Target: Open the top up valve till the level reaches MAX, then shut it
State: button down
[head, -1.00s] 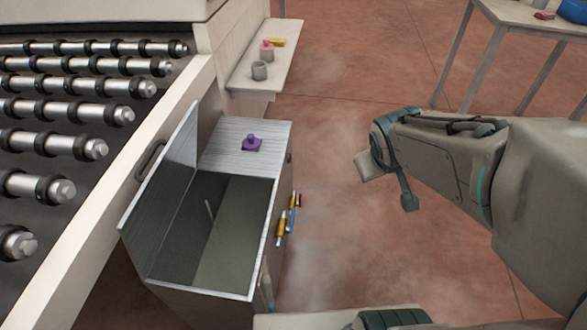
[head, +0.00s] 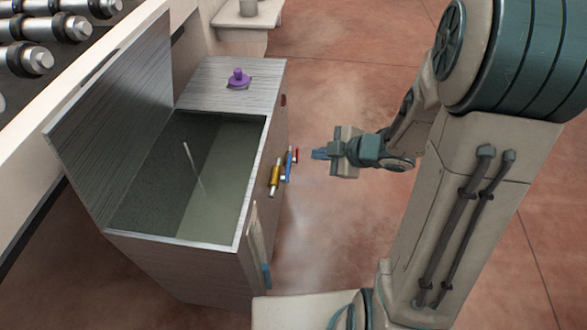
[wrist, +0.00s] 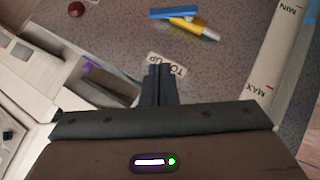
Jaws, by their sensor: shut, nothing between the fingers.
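The grey tank (head: 185,270) stands open, with greenish liquid inside. The wrist view shows the yellow lever (wrist: 192,27) and blue lever (wrist: 172,13) beyond my fingertips. A "TOP UP" label (wrist: 172,64) is partly hidden by the fingers. The level gauge (head: 257,240) shows blue near its lower end; MIN and MAX marks show on the gauge (wrist: 275,60) in the wrist view. My gripper (head: 320,154) is shut and empty, right of the levers, apart from them.
The tank's lid (head: 115,110) is raised on the left. A purple knob (head: 238,77) sits on the tank's rear top, and a red button (head: 283,101) is on its side. A shelf (head: 240,22) stands behind. The floor right of the tank is clear.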

jog(key=f, duration=0.1)
jog(key=b, duration=0.6)
send_over(288, 168)
jog(key=s, duration=0.3)
notch_tip(288, 168, down, 6)
jog(key=w+f, duration=0.1)
jog(key=d+f+b, duration=0.1)
jog(key=w+f, duration=0.1)
jog(key=shift+w+d, duration=0.3)
jog(key=shift+r+y+p, duration=0.2)
jog(key=shift+y+p, duration=0.1)
jog(key=shift+p, duration=0.25)
jog(key=shift+w+f+g+p, duration=0.1)
jog(key=shift+f+g+p, duration=0.05)
jog(key=shift+g+p, duration=0.2)
